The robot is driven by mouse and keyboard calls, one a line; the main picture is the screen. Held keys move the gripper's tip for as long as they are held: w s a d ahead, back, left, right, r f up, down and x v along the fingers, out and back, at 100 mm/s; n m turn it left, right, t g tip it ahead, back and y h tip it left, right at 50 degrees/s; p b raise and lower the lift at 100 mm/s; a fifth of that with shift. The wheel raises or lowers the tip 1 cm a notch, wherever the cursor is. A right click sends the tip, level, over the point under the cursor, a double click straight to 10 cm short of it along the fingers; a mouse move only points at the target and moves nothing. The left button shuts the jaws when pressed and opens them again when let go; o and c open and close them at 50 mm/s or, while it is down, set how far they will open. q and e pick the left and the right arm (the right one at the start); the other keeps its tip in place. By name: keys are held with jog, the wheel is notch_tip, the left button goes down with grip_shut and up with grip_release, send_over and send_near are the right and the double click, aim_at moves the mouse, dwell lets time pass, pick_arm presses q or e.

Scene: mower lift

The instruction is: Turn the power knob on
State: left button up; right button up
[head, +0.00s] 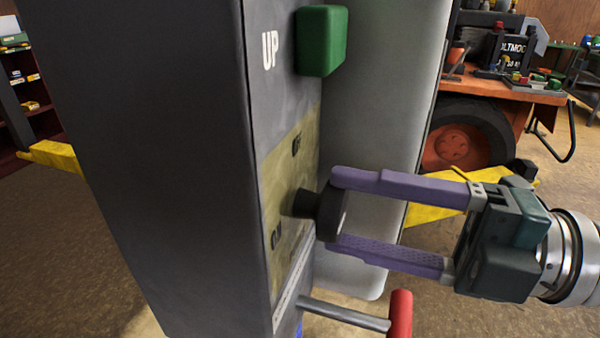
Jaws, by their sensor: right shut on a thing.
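The black power knob (328,212) sticks out from a yellowish plate (285,160) on the side of a grey control box (150,150). The plate is marked "OFF" above the knob, partly blurred, and "ON" below left of it. My right gripper (338,208) comes in from the right with two purple fingers, one above and one below the knob, shut on it. The way the knob points is hard to tell. My left gripper is not in view.
A green button (321,40) marked "UP" sits above the plate. Below the knob, a lever with a red handle (400,314) sticks out to the right. A light grey column (380,110) stands behind. Yellow lift arms (55,155) and an orange mower (470,140) are farther back.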

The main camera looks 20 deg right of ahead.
jog(key=shift+n, duration=0.5)
jog(key=o, duration=1.4)
jog(key=b+v, duration=0.2)
jog(key=v, duration=0.8)
jog(key=shift+b, duration=0.3)
